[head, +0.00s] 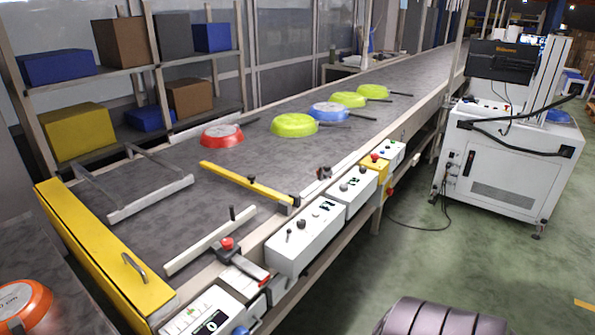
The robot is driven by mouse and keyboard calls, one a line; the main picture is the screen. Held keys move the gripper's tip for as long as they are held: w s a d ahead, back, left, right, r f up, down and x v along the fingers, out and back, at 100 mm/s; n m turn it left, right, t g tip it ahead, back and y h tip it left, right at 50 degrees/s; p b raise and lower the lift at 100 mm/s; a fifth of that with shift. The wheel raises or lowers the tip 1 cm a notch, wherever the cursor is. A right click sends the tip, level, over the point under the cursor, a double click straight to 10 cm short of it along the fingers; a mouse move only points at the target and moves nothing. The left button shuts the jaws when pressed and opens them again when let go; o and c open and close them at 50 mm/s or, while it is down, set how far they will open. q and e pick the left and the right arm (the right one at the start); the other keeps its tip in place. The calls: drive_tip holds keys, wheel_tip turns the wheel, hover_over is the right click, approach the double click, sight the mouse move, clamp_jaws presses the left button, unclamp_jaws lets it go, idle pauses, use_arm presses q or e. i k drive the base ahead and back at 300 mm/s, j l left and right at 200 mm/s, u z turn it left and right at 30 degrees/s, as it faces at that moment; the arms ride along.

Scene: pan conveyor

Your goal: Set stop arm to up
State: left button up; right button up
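A yellow bar (245,184), which looks like the stop arm, lies low across part of the conveyor belt (225,170). Its right end meets a grey bracket (287,205) at the belt's near edge. Upstream of it, on the belt, are a red pan (221,136), a green pan (294,125), a blue pan (329,112) and more green pans (348,99). White control boxes (305,237) with small levers and knobs line the near side of the belt. Neither of my grippers is in view.
A yellow end panel (100,245) with a handle closes the belt's near end. A white guide bar (210,241) lies beside a red-knobbed clamp (227,244). An orange pan (22,305) is at lower left. A white machine cart (510,160) stands right, with open green floor before it.

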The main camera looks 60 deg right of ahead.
sight(249, 183)
drive_tip(key=z, duration=1.45)
